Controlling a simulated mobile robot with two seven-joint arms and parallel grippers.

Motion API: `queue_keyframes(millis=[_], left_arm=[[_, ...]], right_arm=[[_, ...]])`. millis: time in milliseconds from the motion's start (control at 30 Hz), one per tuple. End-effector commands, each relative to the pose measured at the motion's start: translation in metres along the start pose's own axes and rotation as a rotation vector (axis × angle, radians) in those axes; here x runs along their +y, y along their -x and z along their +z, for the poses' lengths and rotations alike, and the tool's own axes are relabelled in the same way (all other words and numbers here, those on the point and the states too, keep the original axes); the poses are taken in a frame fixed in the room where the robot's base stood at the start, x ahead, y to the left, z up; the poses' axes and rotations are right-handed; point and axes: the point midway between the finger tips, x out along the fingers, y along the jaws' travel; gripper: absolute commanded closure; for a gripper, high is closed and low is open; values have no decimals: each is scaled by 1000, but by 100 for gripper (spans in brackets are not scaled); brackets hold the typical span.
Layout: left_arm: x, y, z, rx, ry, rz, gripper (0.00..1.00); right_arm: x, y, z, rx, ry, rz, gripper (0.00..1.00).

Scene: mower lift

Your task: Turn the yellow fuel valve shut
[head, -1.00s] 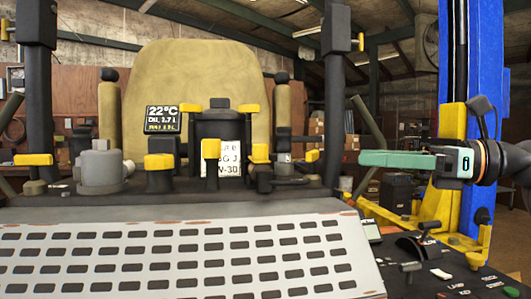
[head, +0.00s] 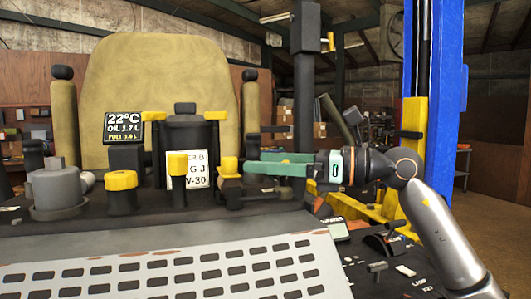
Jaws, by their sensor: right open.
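Several yellow parts sit on the dark deck in front of the seat. The one nearest my gripper, a yellow handle (head: 228,167) on a small dark fitting, looks like the fuel valve, though I cannot be sure. My right gripper (head: 254,162) comes in from the right, its green fingers pointing left and a slim gap between them. It is open, and its tips are just right of the yellow handle. I cannot tell whether they touch it. My left gripper is not in view.
A yellow knob (head: 121,181) and a yellow-topped lever (head: 177,165) stand left of the handle. A grey cylinder (head: 60,190) is at far left. A slotted white panel (head: 190,267) lies in front. A dark post (head: 306,90) rises behind my gripper. A control panel (head: 385,262) is at right.

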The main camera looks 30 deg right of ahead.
Motion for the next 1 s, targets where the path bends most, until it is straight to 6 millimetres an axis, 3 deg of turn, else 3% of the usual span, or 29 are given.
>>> queue_keyframes(millis=[400,1000], left_arm=[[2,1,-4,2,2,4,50],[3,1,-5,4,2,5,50]], right_arm=[[0,-8,0,0,0,0,2],[0,-7,0,1,-1,0,70]])
